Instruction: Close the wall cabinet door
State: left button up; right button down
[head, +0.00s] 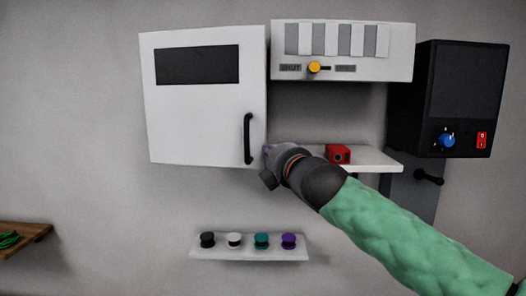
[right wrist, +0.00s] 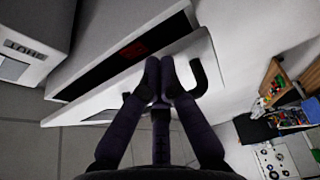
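The white wall cabinet door (head: 205,110) hangs at the left of the wall units in the head view, with a dark window and a black handle (head: 248,138) near its right edge. Its right edge looks nearer than its left, so it seems slightly ajar. In the right wrist view a dark gap runs beside the door (right wrist: 188,58). My right gripper (right wrist: 160,66) has its fingertips together, with nothing seen between them, over the door beside the handle (right wrist: 202,80). Contact cannot be told. In the head view my wrist hides most of the fingers. My left gripper is out of view.
A white panel unit with a yellow knob (head: 314,67) is right of the door. Below it a shelf (head: 375,158) holds a red block (head: 338,154). A black box (head: 465,90) stands far right. A small rack (head: 250,254) with several coloured spools is below the cabinet.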

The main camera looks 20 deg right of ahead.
jog(key=w+d, duration=0.1)
jog(key=w+p, duration=0.1)
jog(key=w, duration=0.1)
jog(key=w+d+p, duration=0.1)
jog(key=w, duration=0.1)
jog(key=shift+d+r, duration=0.15)
jog(key=shift+d, duration=0.15)
